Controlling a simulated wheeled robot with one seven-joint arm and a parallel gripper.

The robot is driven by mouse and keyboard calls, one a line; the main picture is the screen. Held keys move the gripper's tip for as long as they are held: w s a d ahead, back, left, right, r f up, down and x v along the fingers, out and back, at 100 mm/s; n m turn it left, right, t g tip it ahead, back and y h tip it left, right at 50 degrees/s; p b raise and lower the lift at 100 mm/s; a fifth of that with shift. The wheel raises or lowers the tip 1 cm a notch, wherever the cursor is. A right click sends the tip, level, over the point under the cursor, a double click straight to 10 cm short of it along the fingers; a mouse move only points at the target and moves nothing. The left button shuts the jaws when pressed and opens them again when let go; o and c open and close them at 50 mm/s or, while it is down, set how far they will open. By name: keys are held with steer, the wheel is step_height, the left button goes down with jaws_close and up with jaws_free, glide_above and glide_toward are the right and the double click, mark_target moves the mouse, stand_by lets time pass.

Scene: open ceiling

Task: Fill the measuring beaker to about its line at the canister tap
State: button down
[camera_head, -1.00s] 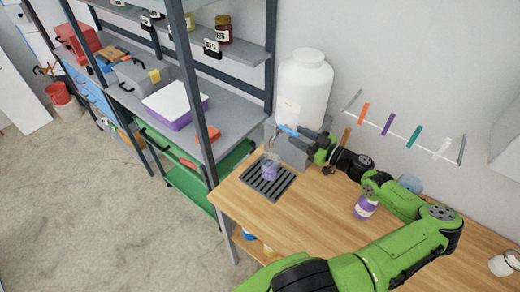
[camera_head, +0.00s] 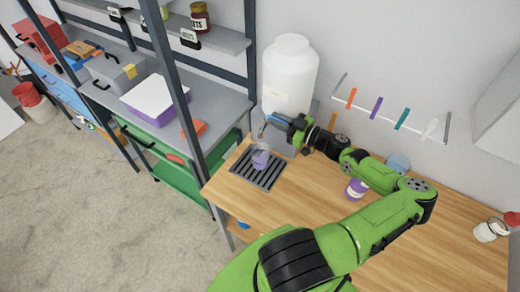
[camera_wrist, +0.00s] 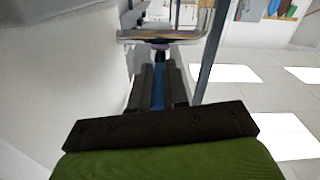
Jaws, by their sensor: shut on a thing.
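My gripper (camera_head: 272,119) is at the tap, shut on the blue tap handle (camera_head: 279,121). In the wrist view the blue handle (camera_wrist: 158,92) lies between the dark fingers of my gripper (camera_wrist: 158,80). The beaker cannot be clearly made out there.
A purple labelled jar (camera_head: 356,189) stands on the wooden bench (camera_head: 330,215) under my arm. A rail with coloured clips (camera_head: 376,107) hangs on the wall. A grey shelf post (camera_head: 183,95) rises left of the bench. The front of the bench is mostly clear.

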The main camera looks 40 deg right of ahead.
stand_by(0.4)
steer(key=shift+a+r+m+h+p, duration=0.1)
steer(key=shift+a+m+h+p, duration=0.15)
steer(key=shift+m+h+p, duration=0.25)
steer(key=shift+a+m+t+h, duration=0.1)
steer(key=shift+m+t+h, duration=0.35)
steer(key=shift+h, duration=0.75)
steer(key=shift+g+y+b, duration=0.25)
steer(key=shift+y+b, duration=0.05)
steer(key=shift+b, duration=0.35)
stand_by(5.0)
